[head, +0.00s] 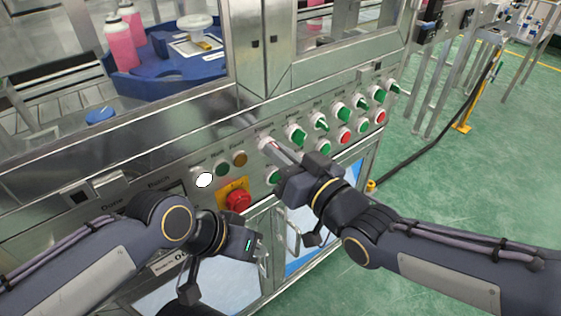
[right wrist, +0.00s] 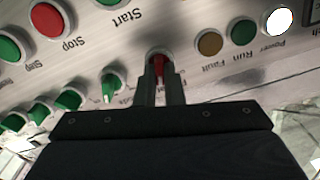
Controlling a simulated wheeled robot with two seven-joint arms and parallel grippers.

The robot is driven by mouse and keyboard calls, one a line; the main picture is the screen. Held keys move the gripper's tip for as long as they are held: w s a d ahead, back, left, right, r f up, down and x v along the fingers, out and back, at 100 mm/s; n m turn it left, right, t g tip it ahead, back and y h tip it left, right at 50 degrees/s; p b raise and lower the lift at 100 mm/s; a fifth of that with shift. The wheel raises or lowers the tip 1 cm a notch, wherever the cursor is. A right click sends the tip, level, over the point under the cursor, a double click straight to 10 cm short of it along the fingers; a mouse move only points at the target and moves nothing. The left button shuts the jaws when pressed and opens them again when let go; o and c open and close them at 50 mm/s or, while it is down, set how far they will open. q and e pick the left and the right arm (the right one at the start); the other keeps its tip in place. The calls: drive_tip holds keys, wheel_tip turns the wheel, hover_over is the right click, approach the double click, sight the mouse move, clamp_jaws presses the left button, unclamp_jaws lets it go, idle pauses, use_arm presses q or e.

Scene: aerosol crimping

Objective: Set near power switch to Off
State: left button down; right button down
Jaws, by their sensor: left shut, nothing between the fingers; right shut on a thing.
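The near power switch is a red rotary knob (right wrist: 158,62) on the steel panel, showing between my right fingertips in the right wrist view. My right gripper (right wrist: 159,78) is shut on this knob. In the head view my right gripper (head: 277,149) reaches the left end of the row of switches, and its fingers hide most of the knob there. I cannot read the knob's exact angle or its label. My left gripper (head: 262,262) is shut and empty, low in front of the panel, apart from the switches.
A red emergency button (head: 238,200) on a yellow plate lies left of my right gripper. A lit white lamp (head: 204,180), a green lamp (head: 222,169) and an amber lamp (head: 239,158) sit beside the knob. Several green switches (head: 297,135) and red buttons continue rightward.

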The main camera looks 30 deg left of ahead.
drive_tip(key=shift+s+a+f+n+b, duration=0.1)
drive_tip(key=shift+n+b, duration=2.2)
drive_tip(key=shift+n, duration=0.05)
drive_tip(key=shift+s+n+b, duration=0.1)
drive_tip(key=shift+n+b, duration=2.2)
drive_tip(key=shift+n, duration=0.05)
drive_tip(key=c, duration=1.5)
unclamp_jaws()
drive_tip(key=shift+c, duration=0.2)
drive_tip(key=p+v, duration=0.2)
drive_tip(key=v, duration=0.6)
drive_tip(key=shift+p, duration=0.35)
